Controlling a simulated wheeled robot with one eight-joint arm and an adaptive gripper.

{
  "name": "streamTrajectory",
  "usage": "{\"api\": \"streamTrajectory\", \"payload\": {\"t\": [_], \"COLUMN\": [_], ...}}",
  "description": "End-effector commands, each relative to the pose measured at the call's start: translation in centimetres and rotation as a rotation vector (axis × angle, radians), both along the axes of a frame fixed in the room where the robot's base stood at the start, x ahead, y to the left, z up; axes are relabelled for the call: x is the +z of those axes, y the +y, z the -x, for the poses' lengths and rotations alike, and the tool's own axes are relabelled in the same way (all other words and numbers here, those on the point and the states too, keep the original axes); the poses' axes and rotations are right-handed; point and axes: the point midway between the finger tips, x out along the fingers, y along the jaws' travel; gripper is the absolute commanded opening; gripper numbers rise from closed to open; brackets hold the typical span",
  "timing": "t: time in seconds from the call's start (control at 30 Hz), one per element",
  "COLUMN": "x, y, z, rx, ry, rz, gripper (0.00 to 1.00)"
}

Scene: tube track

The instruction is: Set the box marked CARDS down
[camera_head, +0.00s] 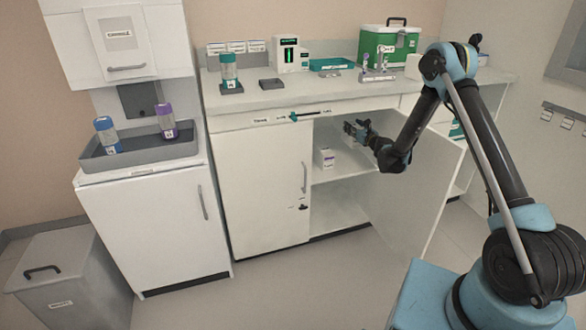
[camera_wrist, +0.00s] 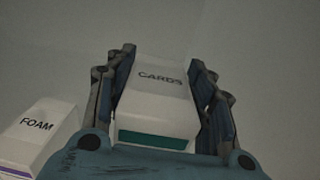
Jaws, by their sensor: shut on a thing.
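The box marked CARDS (camera_wrist: 160,85) is white with a green band on its near end. In the wrist view it lies between the two fingers of my gripper (camera_wrist: 163,75), which is shut on it. In the head view my gripper (camera_head: 358,130) reaches into the open cabinet, above its inner shelf (camera_head: 340,172). The CARDS box is hard to make out there, and I cannot tell whether it touches the shelf.
A white box marked FOAM (camera_wrist: 38,130) stands left of my gripper; a small white box (camera_head: 326,158) shows on the shelf in the head view. The open cabinet door (camera_head: 415,200) is on the right. The lower compartment (camera_head: 335,210) looks empty.

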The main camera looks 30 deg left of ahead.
Motion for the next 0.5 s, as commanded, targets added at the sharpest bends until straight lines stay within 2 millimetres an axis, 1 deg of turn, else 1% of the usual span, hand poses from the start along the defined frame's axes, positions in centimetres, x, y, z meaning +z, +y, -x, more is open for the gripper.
{"api": "streamTrajectory", "payload": {"t": [0.03,0.13,0.4,0.5], "x": [-0.3,-1.1,-4.9,-5.9], "y": [0.1,0.0,-0.2,-0.3], "z": [-0.5,-1.1,-1.2,-1.2], "rx": [-0.016,-0.033,-0.037,-0.037], "ry": [0.000,-0.001,-0.001,-0.001], "rz": [0.000,0.001,0.001,0.001], "gripper": [0.19,0.19,0.19,0.19]}}
